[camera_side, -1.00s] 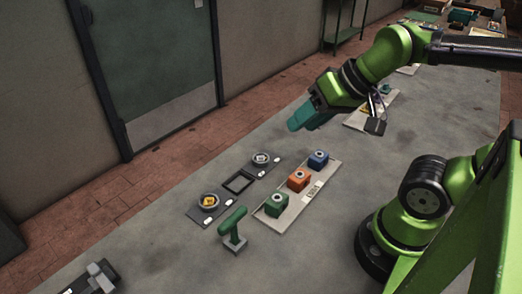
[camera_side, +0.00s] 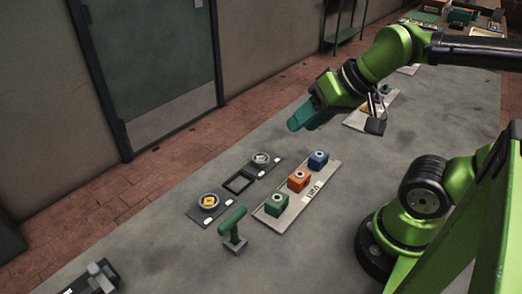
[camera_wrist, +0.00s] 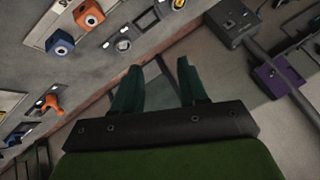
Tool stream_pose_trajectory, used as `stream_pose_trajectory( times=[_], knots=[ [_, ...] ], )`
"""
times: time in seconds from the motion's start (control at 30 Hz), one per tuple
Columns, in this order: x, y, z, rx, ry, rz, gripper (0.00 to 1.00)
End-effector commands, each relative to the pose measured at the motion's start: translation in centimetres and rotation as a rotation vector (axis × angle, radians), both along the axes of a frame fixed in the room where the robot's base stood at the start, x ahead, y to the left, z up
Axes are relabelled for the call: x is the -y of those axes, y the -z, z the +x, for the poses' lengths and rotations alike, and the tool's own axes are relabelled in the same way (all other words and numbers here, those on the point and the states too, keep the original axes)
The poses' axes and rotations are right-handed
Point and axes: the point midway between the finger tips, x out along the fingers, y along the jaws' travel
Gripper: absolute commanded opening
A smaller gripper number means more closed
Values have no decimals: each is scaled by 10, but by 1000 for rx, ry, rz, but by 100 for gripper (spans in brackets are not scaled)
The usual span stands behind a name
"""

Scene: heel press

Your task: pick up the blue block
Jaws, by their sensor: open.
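The blue block (camera_side: 318,159), with a pale ring on top, stands at the far end of a light tray (camera_side: 297,209) in the side view. It also shows at the upper left of the wrist view (camera_wrist: 60,43). My gripper (camera_side: 300,122) is raised in the air above and a little left of the blue block in the side view, apart from it. In the wrist view the two dark green fingers of my gripper (camera_wrist: 158,65) are spread with nothing between them.
An orange block (camera_side: 298,180) and a green block (camera_side: 277,204) share the tray. Left of it lie dark plates with a round dish holding something yellow (camera_side: 208,201) and another round dish (camera_side: 261,158).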

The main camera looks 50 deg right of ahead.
Motion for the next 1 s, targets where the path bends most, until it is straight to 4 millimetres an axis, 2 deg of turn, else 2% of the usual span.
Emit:
stream_pose_trajectory(
  times=[0.07, 0.27, 0.53, 0.63, 0.77, 0.87, 1.0],
  knots=[
    [0, 0, 0, 0, 0, 0, 43],
    [0, 0, 0, 0, 0, 0, 72],
    [1, 0, 0, 0, 2, 0, 72],
    [11, 7, 4, -31, 47, 3, 72],
    [50, 24, 17, -133, 153, -11, 72],
    [95, 42, 24, -243, 163, -71, 72],
    [156, 66, 21, -390, 52, -161, 72]
  ],
)
